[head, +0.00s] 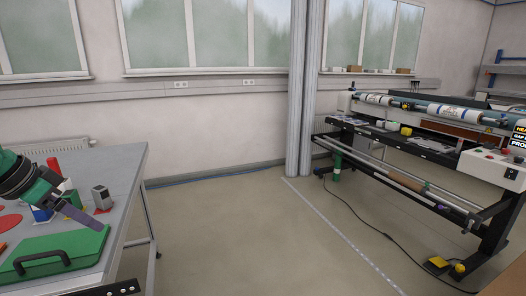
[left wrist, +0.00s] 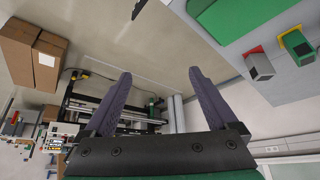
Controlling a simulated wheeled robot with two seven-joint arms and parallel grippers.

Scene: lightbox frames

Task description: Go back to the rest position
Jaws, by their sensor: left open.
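My left gripper (head: 78,214) reaches in from the left over the grey table (head: 125,165) in the head view. In the left wrist view its two purple-grey fingers (left wrist: 160,98) stand wide apart with nothing between them. Behind them I see floor and, farther off, the machine. On the table, a green case (head: 70,246) with a dark handle lies in front of the gripper. A small grey block (head: 101,198) on a red base stands just beyond the fingers. My right gripper is in neither view.
A red block (head: 54,166) and a red disc (head: 10,221) are also on the table. A long roller machine (head: 420,150) stands at the right, with a cable on the floor. Brown boxes (left wrist: 28,50) show in the left wrist view. The floor (head: 240,235) between table and machine is clear.

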